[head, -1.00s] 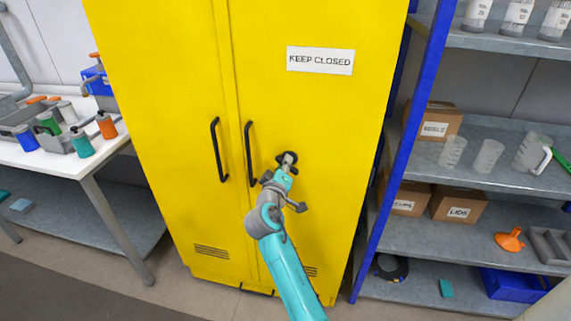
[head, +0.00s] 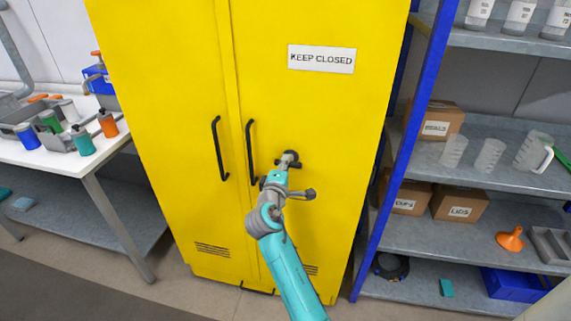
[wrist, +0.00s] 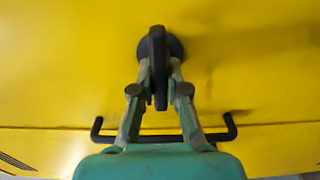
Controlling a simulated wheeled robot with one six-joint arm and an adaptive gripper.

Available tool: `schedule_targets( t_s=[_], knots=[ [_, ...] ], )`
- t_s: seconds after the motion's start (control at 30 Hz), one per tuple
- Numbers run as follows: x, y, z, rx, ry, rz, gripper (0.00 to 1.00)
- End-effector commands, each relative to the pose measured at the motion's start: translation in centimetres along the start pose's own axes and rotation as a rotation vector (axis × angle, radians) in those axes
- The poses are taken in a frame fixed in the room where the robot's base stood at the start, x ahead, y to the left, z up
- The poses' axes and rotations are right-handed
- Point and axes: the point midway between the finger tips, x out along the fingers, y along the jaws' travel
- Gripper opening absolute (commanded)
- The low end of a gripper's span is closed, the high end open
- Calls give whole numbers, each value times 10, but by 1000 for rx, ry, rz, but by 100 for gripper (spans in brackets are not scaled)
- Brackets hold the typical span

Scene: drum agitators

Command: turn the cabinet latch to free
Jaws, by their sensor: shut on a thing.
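The yellow cabinet (head: 320,120) stands upright with its doors closed. Its latch (head: 292,153) is a small dark handle on the right door, right of the door handles. In the head view the latch looks roughly level across the door, partly hidden by my gripper (head: 288,160). In the wrist view the latch (wrist: 158,45) is a dark bar on a round base. My gripper (wrist: 159,77) has one finger on each side of the bar and is shut on it.
Two black door handles (head: 219,150) stick out left of the latch; the right one (head: 250,150) is close to my gripper. A blue-framed shelf (head: 400,160) stands close on the right. A white bench (head: 75,160) with bottles stands at the left.

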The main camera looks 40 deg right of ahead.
Motion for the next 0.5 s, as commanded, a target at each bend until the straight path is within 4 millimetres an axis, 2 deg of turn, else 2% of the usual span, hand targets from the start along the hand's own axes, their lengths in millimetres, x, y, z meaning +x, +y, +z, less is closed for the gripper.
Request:
schedule_targets(
  t_s=[0.47,0.5],
  knots=[
    [0,-1,-1,-17,2,-1,0],
    [0,-1,-1,-17,2,-1,16]
  ],
)
